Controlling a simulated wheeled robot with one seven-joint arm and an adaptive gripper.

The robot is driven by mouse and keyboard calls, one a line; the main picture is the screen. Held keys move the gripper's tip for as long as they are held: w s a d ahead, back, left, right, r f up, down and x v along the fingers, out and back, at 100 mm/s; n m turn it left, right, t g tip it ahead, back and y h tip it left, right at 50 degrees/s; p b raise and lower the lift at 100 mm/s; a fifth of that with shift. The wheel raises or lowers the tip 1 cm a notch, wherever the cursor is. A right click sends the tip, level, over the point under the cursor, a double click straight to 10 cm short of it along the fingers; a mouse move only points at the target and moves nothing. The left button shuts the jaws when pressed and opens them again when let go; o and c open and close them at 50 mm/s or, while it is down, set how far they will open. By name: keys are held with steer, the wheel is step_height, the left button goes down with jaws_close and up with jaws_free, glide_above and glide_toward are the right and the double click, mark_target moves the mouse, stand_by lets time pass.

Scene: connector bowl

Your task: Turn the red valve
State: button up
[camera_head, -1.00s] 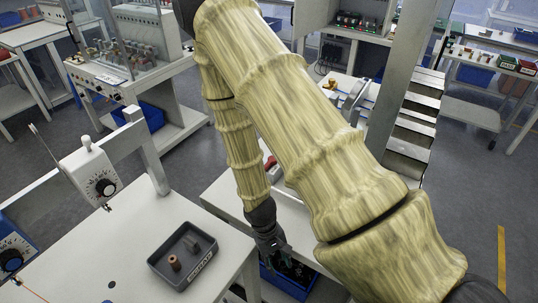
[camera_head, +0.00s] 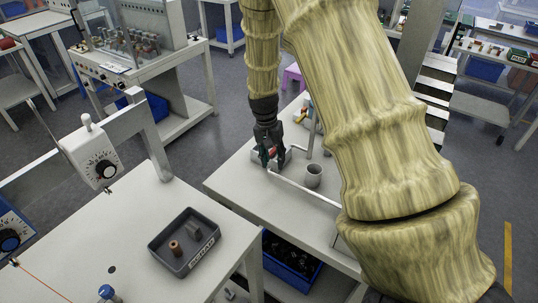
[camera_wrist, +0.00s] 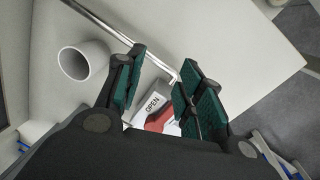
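The red valve (camera_wrist: 160,120) shows in the wrist view as a small red part low between my fingers, beside a pale block marked OPEN (camera_wrist: 152,103). My fingers and palm partly hide it. In the head view only a bit of red (camera_head: 271,151) shows at the fingertips. My gripper (camera_wrist: 163,66), also in the head view (camera_head: 268,157), is open with its green-padded fingers apart, pointing down over the valve. I cannot tell whether a finger touches the valve. A thin metal pipe (camera_wrist: 112,28) runs away from beside the fingers.
A grey cup (camera_head: 313,176) stands close to the gripper and the pipe; it shows in the wrist view too (camera_wrist: 72,66). The white table (camera_head: 231,188) has bare room at left. A dark tray (camera_head: 158,246) with small parts sits on the nearer table. A blue bin (camera_head: 297,275) is below.

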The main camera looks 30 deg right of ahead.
mark_target(272, 150)
steer(key=w+d+r+m+t+b, duration=0.1)
steer(key=w+d+r+m+b, duration=0.15)
steer(key=w+d+r, duration=0.4)
steer(key=shift+m+y, duration=0.4)
steer(key=shift+m, duration=0.05)
steer(key=shift+w+a+f+p, duration=0.25)
steer(key=shift+f+p, duration=0.45)
steer(key=shift+f, duration=1.05)
steer(key=shift+w+a+f+p, duration=0.25)
steer(key=shift+f+p, duration=0.4)
steer(key=shift+f, duration=1.1)
steer(key=shift+w+a+f+p, duration=0.2)
steer(key=shift+f+p, duration=0.5)
steer(key=shift+f, duration=1.05)
steer(key=shift+s+a, duration=0.1)
steer(key=c, duration=0.8)
steer(key=shift+r, duration=0.15)
jaws_close()
